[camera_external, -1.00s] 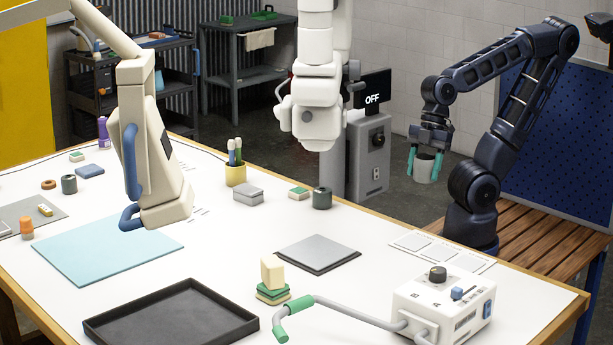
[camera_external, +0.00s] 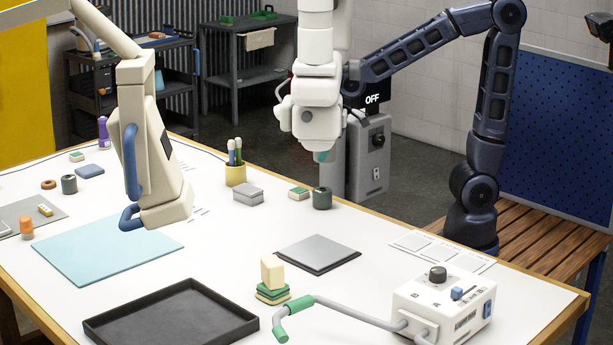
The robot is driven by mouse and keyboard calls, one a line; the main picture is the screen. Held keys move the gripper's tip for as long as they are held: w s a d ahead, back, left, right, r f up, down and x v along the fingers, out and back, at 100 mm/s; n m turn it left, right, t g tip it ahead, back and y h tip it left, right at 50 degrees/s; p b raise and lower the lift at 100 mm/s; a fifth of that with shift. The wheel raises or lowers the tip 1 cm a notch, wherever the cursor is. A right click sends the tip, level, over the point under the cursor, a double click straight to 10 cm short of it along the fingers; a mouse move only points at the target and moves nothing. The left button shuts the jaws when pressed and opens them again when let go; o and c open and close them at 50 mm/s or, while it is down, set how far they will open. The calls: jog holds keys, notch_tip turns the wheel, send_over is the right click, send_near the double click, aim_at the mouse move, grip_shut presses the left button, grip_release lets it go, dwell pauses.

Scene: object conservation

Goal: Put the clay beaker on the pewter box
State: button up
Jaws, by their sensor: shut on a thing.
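My dark navy arm reaches in from the right. Its gripper (camera_external: 322,156) is almost wholly behind the white arm in the middle; only a bit of a teal finger shows, above the table's back edge. The pale grey clay beaker, seen between the teal fingers earlier, is now hidden behind the white arm. The pewter box (camera_external: 248,195), a small grey lidded box, sits on the white table near its back edge, to the lower left of my gripper. Its top looks bare.
The white arm (camera_external: 317,95) hangs in front of my gripper. A yellow pen cup (camera_external: 235,175) stands behind the box; a green-topped block (camera_external: 299,193) and dark pot (camera_external: 321,199) stand to its right. A beige arm (camera_external: 150,150) stands left.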

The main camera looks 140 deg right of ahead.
jog(key=w+d, duration=0.4)
jog(key=d, duration=0.5)
jog(key=w+d, duration=0.5)
jog(key=d, duration=0.3)
notch_tip(320, 180, up, 6)
jog(key=f+m+g+h, duration=0.15)
jog(key=m+g, duration=0.25)
jog(key=m, duration=0.6)
send_over(243, 186)
jog(key=a, duration=0.2)
jog(key=r, duration=0.1)
jog(key=shift+m, duration=0.3)
jog(key=f, duration=2)
jog(key=shift+d, duration=0.2)
jog(key=o, duration=1.1)
jog(key=shift+f, duration=0.1)
jog(key=shift+c, duration=0.2)
